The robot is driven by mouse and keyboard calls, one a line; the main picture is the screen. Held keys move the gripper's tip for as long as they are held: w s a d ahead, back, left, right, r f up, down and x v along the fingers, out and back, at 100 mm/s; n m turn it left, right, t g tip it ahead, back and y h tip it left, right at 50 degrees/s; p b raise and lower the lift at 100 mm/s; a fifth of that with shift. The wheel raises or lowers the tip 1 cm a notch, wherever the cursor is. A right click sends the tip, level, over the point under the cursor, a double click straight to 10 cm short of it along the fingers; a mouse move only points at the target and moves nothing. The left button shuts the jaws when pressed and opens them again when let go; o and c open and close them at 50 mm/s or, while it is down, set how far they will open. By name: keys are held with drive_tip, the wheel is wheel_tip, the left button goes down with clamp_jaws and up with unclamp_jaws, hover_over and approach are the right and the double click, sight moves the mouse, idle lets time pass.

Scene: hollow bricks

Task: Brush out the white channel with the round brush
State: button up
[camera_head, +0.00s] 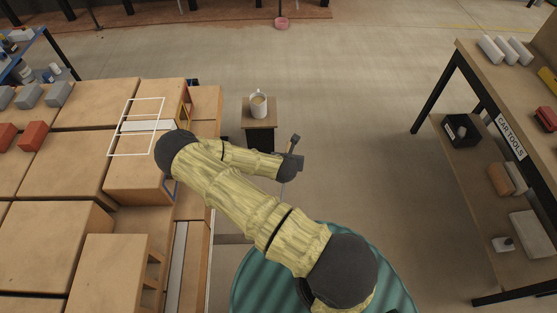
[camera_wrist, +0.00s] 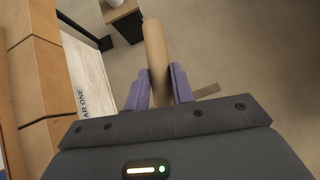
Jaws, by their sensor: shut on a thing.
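My gripper (camera_head: 293,160) is out over the floor right of the brown blocks, at the end of my bent arm. In the wrist view its two purple fingers (camera_wrist: 158,84) are shut on a tan round handle (camera_wrist: 155,45), likely the round brush's. The handle points away from the palm; no bristles can be made out. In the head view a small dark piece (camera_head: 294,143) stands up at the gripper. A pale white strip (camera_head: 148,126) lies on the brown blocks inside a thin white outline, left of my arm and apart from the gripper; it may be the white channel.
A small stand (camera_head: 259,114) with a white mug (camera_head: 258,103) is just beyond the gripper. Brown blocks (camera_head: 95,102) fill the left. A shelf table (camera_head: 490,85) stands at the right. A white lettered strip (camera_wrist: 90,85) shows in the wrist view.

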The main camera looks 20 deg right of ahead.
drive_tip(key=f+m, duration=0.1)
drive_tip(key=w+f+m+g+h+b, duration=0.1)
drive_tip(key=f+m+g+h, duration=0.1)
drive_tip(key=m, duration=0.1)
drive_tip(key=shift+w+d, duration=0.15)
drive_tip(key=shift+d, duration=0.1)
drive_tip(key=m, duration=0.1)
drive_tip(key=m+g, duration=0.1)
drive_tip(key=h+b, duration=0.1)
drive_tip(key=shift+w+a+f+m, duration=0.1)
drive_tip(key=shift+w+f+m, duration=0.15)
drive_tip(key=shift+f+m, duration=0.15)
drive_tip(key=a+r+m+g+b, duration=0.1)
drive_tip(key=m+g, duration=0.1)
drive_tip(key=m, duration=0.1)
drive_tip(key=a+m+g+b, duration=0.1)
drive_tip(key=m+g, duration=0.1)
drive_tip(key=m, duration=0.1)
drive_tip(key=a+r+m+g+h+b, duration=0.1)
drive_tip(key=m+g, duration=0.1)
drive_tip(key=m, duration=0.1)
drive_tip(key=shift+r+g, duration=0.3)
drive_tip(key=shift+a, duration=0.2)
